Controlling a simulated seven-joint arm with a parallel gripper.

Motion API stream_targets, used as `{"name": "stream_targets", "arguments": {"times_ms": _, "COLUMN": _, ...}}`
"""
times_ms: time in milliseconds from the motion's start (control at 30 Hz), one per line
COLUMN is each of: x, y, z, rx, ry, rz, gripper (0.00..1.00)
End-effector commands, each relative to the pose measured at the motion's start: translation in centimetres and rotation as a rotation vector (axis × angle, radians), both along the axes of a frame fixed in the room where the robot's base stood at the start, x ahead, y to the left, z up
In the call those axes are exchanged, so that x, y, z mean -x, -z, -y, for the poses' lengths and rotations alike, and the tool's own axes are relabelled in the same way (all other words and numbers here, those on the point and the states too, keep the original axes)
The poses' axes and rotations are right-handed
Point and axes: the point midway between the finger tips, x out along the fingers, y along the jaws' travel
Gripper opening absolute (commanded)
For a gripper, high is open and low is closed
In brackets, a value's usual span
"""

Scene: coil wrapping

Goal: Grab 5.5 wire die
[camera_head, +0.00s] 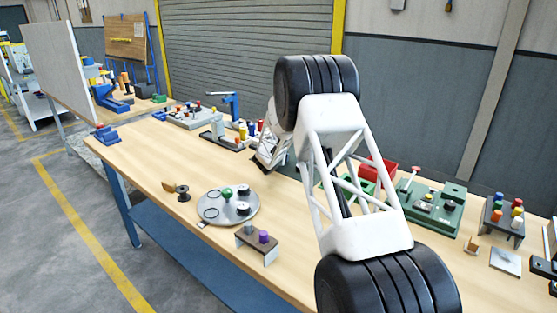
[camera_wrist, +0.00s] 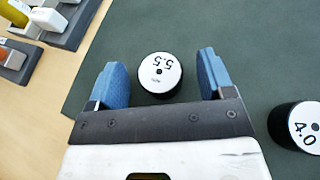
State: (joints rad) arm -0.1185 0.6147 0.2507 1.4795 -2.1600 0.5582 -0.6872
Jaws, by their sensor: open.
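In the wrist view, the 5.5 wire die (camera_wrist: 159,72) is a short black cylinder with a white top face marked 5.5. It stands on a dark green mat (camera_wrist: 245,40). My gripper (camera_wrist: 159,75) is open, with one blue finger to the left of the die and one to the right, and a gap shows on each side. How far above the mat the fingertips are I cannot tell. In the head view my gripper (camera_head: 265,162) is low over the table's back half, partly behind my arm, and the die is hidden there.
Another die marked 4.0 (camera_wrist: 300,127) stands at the lower right in the wrist view. A grey holder (camera_wrist: 70,20) with parts is at the upper left. In the head view, a round grey tray (camera_head: 240,212), a red bin (camera_head: 377,168) and a green fixture (camera_head: 433,212) stand on the table.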

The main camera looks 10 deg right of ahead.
Motion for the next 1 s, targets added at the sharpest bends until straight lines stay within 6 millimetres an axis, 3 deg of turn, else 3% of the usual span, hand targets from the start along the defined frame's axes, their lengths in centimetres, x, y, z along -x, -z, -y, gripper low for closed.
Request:
{"name": "stream_targets", "arguments": {"times_ms": 567, "x": -0.05, "y": 0.06, "z": 0.01, "rx": 0.000, "ry": 0.000, "rz": 0.000, "gripper": 0.75}}
{"name": "stream_targets", "arguments": {"times_ms": 1000, "x": -0.07, "y": 0.00, "z": 0.02, "rx": 0.000, "ry": 0.000, "rz": 0.000, "gripper": 0.13}}
